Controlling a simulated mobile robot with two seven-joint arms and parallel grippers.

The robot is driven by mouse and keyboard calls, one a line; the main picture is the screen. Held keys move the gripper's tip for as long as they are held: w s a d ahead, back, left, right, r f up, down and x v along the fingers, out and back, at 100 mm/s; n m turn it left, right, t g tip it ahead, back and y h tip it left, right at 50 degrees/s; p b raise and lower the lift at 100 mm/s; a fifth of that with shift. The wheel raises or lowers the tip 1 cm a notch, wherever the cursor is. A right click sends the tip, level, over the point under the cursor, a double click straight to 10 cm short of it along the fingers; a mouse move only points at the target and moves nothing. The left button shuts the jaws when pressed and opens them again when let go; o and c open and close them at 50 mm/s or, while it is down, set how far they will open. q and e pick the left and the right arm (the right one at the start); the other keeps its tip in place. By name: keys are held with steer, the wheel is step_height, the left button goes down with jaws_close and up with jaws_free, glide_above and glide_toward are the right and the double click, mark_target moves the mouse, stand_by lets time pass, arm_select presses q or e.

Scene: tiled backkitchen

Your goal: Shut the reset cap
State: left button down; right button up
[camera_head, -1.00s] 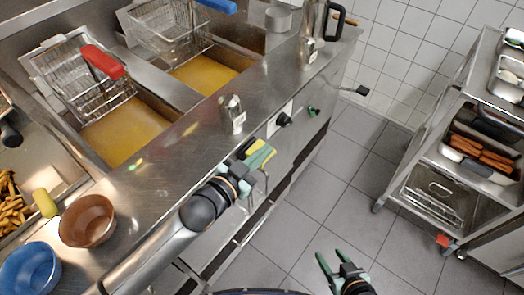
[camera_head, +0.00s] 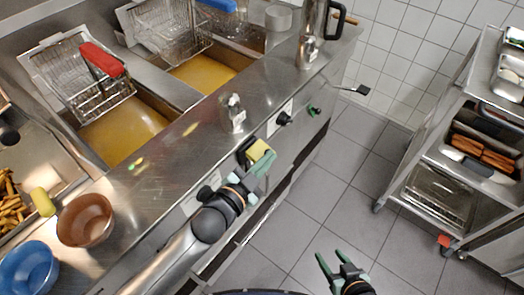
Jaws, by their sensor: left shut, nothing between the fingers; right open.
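The yellow reset cap (camera_head: 257,150) is on the front panel of the fryer counter, beside a dark housing (camera_head: 243,150). It appears to stand out from the panel, but its exact angle is hard to tell. My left gripper (camera_head: 266,164) is shut and empty, with its green fingers at the lower right of the cap and overlapping part of it in the picture. I cannot tell whether they touch. My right gripper (camera_head: 328,264) is open and empty above the floor at the bottom, well away from the cap.
A dark knob (camera_head: 284,119) and a green-ringed knob (camera_head: 314,111) sit on the panel further right. A metal shaker (camera_head: 234,114) stands on the counter edge above the cap. A steel trolley (camera_head: 440,150) stands at right, with clear tiled floor between.

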arm_select(q)
steer(key=shift+s+d+f+m+t+y+b, duration=0.1)
steer(key=shift+d+f+m+t+y+b, duration=0.15)
steer(key=shift+f+m+b, duration=0.75)
steer(key=shift+s+f+m+t+y+b, duration=0.15)
steer(key=shift+f+m+t+b, duration=0.2)
steer(key=shift+f+m+b, duration=0.75)
steer(key=shift+w+r+m+p, duration=0.1)
steer(key=shift+r+m+p, duration=0.05)
steer(key=shift+m+p, duration=0.2)
